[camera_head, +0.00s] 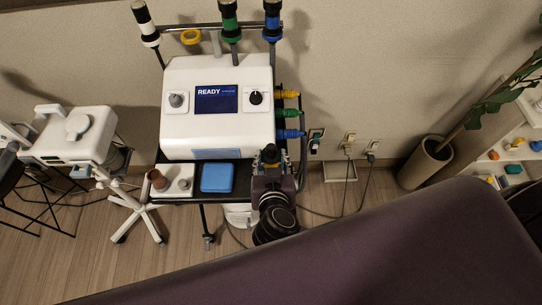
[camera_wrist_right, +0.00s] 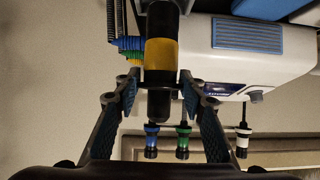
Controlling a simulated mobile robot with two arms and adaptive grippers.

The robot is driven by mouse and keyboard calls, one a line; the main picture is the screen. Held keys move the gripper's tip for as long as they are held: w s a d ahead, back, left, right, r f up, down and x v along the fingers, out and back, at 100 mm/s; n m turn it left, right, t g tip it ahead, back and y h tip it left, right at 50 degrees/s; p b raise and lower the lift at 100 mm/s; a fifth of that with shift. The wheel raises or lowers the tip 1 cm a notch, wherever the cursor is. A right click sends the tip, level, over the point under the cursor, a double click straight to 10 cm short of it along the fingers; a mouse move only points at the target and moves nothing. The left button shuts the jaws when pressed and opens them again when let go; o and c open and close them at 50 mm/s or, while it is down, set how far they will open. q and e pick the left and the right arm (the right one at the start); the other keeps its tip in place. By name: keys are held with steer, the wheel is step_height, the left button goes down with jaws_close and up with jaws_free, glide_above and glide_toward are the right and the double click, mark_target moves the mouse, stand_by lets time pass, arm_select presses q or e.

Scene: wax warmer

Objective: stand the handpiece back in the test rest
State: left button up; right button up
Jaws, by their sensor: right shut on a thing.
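The handpiece (camera_wrist_right: 161,54) is a dark cylinder with a yellow band, seen upright in the right wrist view. My right gripper (camera_wrist_right: 161,88) is shut on it, with one finger on each side. In the head view my right gripper (camera_head: 269,168) is at the lower right corner of the white console, beside the black shelf; there the arm hides most of the handpiece. A brown cup (camera_head: 157,178) on a small white block stands at the shelf's left; I cannot tell whether this is the test rest. My left gripper is in neither view.
The white console (camera_head: 219,125) reads READY. White, green (camera_head: 230,22) and blue (camera_head: 272,20) handpieces stand in the rail above; its yellow ring (camera_head: 190,37) is empty. A blue box (camera_head: 216,178) lies on the shelf. Cable plugs line the console's right side. A purple couch (camera_head: 400,245) fills the foreground.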

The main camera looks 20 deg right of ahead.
steer(key=shift+f, duration=2.55)
stand_by(1.1)
steer(key=o, duration=1.5)
steer(key=shift+s, duration=0.1)
steer(key=shift+v, duration=3.95)
steer(key=v, duration=1.2)
